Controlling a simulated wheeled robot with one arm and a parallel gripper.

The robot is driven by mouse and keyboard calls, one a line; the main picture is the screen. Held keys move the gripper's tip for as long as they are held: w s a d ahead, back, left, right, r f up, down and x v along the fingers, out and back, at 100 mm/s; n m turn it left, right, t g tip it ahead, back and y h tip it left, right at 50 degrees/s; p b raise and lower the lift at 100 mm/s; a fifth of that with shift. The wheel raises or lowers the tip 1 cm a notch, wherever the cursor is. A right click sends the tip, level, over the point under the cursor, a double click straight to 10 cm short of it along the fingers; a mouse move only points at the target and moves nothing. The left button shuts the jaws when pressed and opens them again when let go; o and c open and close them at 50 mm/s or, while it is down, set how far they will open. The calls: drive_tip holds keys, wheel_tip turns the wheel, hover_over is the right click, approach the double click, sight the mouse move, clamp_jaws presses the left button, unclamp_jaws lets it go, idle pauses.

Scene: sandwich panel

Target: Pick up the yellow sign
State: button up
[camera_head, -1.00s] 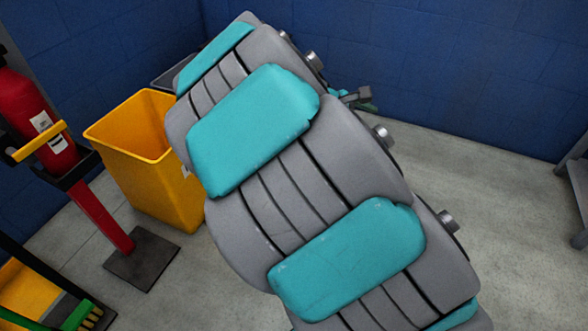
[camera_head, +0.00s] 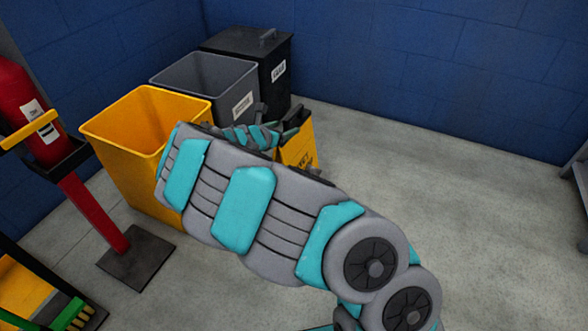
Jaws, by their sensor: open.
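The yellow sign (camera_head: 299,148) stands on the floor in front of the dark bins, with dark lettering low on its face. My arm hides its lower left part. My gripper (camera_head: 277,117) is at the far end of my arm, at the upper left edge of the sign. Its dark fingers are apart and look empty. I cannot tell from this view whether a finger touches the sign.
A yellow bin (camera_head: 133,125), a grey bin (camera_head: 213,80) and a black lidded bin (camera_head: 262,58) stand along the left and back. A red fire extinguisher (camera_head: 33,120) is at the far left. The floor (camera_head: 440,190) on the right is clear.

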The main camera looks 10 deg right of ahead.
sight(291, 127)
drive_tip(key=x, duration=0.4)
drive_tip(key=shift+s+f+b, duration=0.1)
drive_tip(key=shift+f+b, duration=0.3)
drive_tip(key=shift+w+d+f, duration=0.2)
drive_tip(key=shift+w+d, duration=0.15)
drive_tip(key=shift+w, duration=0.1)
clamp_jaws()
idle(0.8)
